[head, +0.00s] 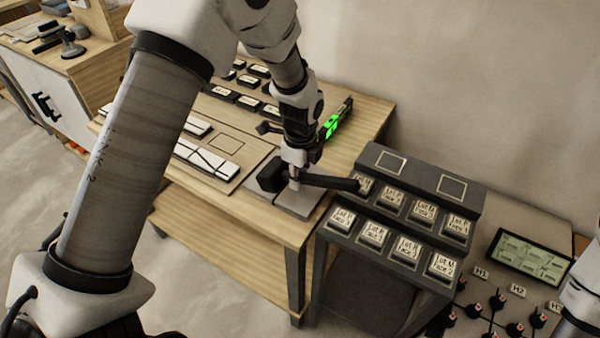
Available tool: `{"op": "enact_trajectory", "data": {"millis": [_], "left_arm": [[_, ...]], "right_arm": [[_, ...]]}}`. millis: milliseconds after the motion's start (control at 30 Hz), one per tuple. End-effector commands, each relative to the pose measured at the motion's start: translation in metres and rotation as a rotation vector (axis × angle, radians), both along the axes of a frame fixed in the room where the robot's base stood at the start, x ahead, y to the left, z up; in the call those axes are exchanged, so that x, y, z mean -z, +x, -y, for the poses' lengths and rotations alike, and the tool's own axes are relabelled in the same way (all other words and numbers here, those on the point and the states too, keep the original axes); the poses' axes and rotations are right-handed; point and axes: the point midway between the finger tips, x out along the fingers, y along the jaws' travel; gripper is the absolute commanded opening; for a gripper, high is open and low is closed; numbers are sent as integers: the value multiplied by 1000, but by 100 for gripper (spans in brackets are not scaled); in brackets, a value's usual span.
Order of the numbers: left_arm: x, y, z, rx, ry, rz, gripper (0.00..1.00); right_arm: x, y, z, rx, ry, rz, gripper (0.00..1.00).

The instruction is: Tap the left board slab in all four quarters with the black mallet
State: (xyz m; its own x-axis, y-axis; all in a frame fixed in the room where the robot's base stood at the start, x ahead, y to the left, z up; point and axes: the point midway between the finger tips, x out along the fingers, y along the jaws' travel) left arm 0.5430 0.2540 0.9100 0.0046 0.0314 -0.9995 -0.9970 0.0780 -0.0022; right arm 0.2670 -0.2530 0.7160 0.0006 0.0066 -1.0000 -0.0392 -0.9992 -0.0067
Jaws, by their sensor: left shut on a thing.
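My left gripper (295,172) points down over the front right of the wooden table and is shut on the black mallet (330,182). The mallet's dark head (270,178) is left of the fingers, and its handle runs right toward the stepped rack. Below it lie grey slabs; the right one (298,202) shows in part and the left one (261,195) is mostly hidden by the mallet. I cannot tell whether the mallet head touches a slab. My right gripper is not in view.
A board with white tiles (208,160) lies left of the mallet. A device with a green light (333,124) is behind my left gripper. A dark stepped rack (408,183) of labelled blocks stands right. A panel with a screen (530,260) is at the far right.

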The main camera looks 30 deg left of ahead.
Motion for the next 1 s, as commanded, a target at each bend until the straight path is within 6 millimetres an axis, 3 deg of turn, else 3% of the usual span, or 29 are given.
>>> {"op": "enact_trajectory", "data": {"millis": [33, 100, 267, 367, 633, 900, 1000], "left_arm": [[19, 0, 0, 0, 0, 1, 0], [29, 0, 0, 0, 1, 1, 0], [41, 0, 0, 0, 1, 2, 0], [34, 0, 0, 0, 1, 2, 0], [-10, 0, 0, 0, 1, 1, 0], [-6, 0, 0, 0, 1, 1, 0], [12, -1, 0, 0, 0, -3, 0]], "right_arm": [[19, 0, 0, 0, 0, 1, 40], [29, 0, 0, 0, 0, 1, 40], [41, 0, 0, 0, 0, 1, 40], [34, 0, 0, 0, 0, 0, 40], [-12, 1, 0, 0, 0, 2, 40], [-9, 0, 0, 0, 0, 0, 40], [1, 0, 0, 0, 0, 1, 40]]}}
